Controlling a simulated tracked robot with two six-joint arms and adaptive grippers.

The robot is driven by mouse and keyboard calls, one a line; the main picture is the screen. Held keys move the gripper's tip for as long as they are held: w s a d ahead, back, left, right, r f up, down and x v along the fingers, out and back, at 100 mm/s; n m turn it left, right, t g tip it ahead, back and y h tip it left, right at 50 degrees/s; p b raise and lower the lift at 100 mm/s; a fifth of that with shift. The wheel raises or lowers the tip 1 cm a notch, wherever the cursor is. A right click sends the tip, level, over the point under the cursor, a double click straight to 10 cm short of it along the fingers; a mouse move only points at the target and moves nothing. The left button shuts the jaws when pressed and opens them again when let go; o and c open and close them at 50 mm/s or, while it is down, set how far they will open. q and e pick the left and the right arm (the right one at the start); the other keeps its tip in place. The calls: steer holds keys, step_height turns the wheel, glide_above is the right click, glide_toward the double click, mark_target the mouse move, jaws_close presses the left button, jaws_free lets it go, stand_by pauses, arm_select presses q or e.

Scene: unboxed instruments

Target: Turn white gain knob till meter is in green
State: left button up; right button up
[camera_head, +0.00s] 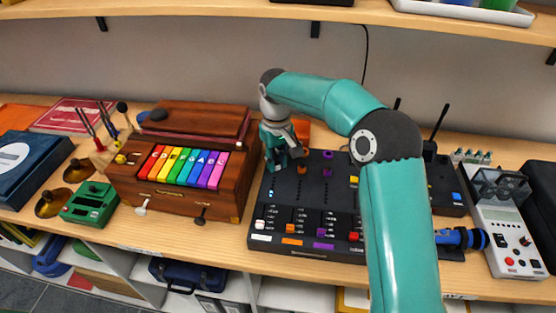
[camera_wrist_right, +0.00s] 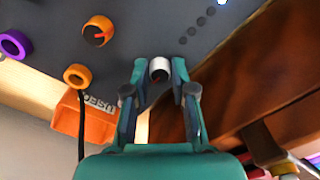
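The black mixer (camera_head: 285,205) lies on the table, with knobs at its far side and coloured faders at its near side. The white gain knob (camera_wrist_right: 158,68) stands between the fingertips of my right gripper (camera_wrist_right: 159,72) in the right wrist view. A finger lies on each side of it, with what look like very thin gaps. In the head view my right gripper (camera_head: 283,160) points down at the mixer's far left corner and hides the knob. A row of dark dots (camera_wrist_right: 193,30), perhaps the meter, runs beside the knob toward a pale lit spot. My left gripper is out of view.
A wooden instrument with rainbow keys (camera_head: 183,166) stands close left of the mixer. An orange box (camera_wrist_right: 88,118) lies behind it. A grey device (camera_head: 505,225) is at right.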

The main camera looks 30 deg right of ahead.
mark_target(277, 163)
steer(key=shift+o, duration=1.4)
step_height(277, 163, up, 12)
steer(key=shift+f, duration=0.1)
